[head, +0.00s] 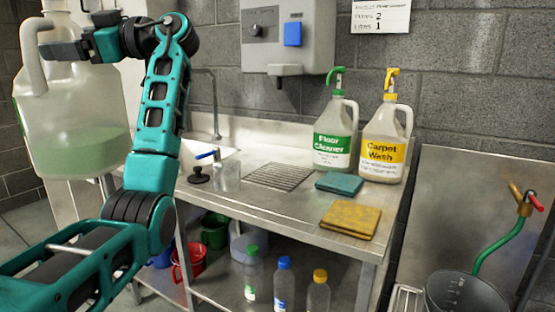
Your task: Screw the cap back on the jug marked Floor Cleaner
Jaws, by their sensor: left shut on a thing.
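A large translucent jug (70,105) with green liquid in it hangs in the air at the left edge. My left gripper (55,50) is shut on this jug by its handle (32,68). A jug marked Floor Cleaner (333,146) stands upright on the steel counter, with a green trigger head (336,78) on top. I see no loose cap. My right gripper is not in view.
A Carpet Wash jug (384,147) with a yellow trigger stands beside it. Blue (339,183) and yellow (350,219) pads, a drain grille (281,176) and a black plug (199,175) lie on the counter (255,213). A dispenser (287,35) hangs above. Bottles (285,281) stand below.

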